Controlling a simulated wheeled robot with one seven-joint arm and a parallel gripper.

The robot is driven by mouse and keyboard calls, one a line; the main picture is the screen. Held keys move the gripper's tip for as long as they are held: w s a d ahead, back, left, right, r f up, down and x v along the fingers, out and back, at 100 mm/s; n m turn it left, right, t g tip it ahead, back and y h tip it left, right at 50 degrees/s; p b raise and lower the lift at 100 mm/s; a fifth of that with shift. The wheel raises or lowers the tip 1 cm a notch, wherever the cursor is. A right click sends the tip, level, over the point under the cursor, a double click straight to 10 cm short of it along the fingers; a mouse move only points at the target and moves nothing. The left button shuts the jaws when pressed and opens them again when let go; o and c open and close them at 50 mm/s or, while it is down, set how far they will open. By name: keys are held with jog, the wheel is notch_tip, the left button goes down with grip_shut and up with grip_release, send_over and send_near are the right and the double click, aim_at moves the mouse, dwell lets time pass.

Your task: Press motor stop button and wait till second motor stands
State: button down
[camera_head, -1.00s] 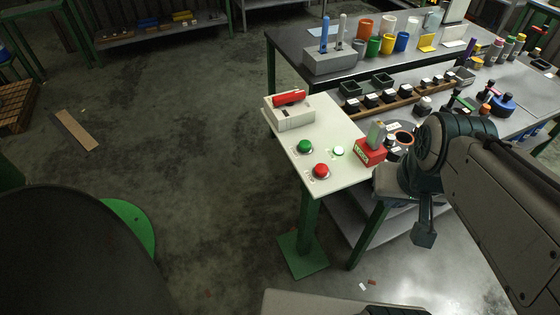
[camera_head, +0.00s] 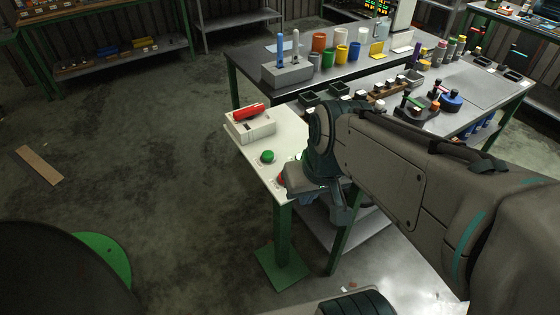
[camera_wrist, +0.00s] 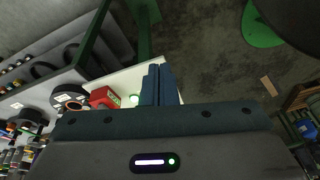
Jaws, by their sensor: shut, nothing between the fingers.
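The white panel table (camera_head: 237,142) carries a green button (camera_head: 267,156), clear of my arm. A small part of the red button (camera_head: 281,181) shows at the panel's front edge, mostly covered by my wrist. In the wrist view my gripper (camera_wrist: 159,70) has its two dark fingers side by side, shut and empty, over the panel (camera_wrist: 120,80). A lit round light (camera_wrist: 134,99) lies just left of the fingers there. The red button is hidden in the wrist view, so I cannot tell whether my fingers touch it. The motors cannot be made out.
A white box with a red handle (camera_head: 249,122) stands at the panel's back left. A red block (camera_wrist: 103,97) lies left of the lit light in the wrist view. A long bench (camera_head: 322,84) with cups and racks stands behind.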

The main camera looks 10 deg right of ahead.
jog(key=w+d+f+t+y+p, duration=0.1)
jog(key=w+f+y+p, duration=0.1)
jog(key=w, duration=0.7)
jog(key=w+f+n+t+y+p, duration=0.1)
jog(key=w+f+y+p, duration=0.1)
jog(key=w, duration=0.8)
jog(key=y+p, duration=0.1)
jog(key=y, duration=0.1)
jog(key=shift+w+d+t+y, duration=0.3)
jog(key=shift+d, duration=0.1)
jog(key=shift+f, duration=0.2)
notch_tip(320, 180, down, 8)
jog(key=b, duration=0.5)
jog(key=shift+r, duration=0.2)
jog(key=shift+f+b, duration=0.55)
jog(key=shift+b, duration=0.25)
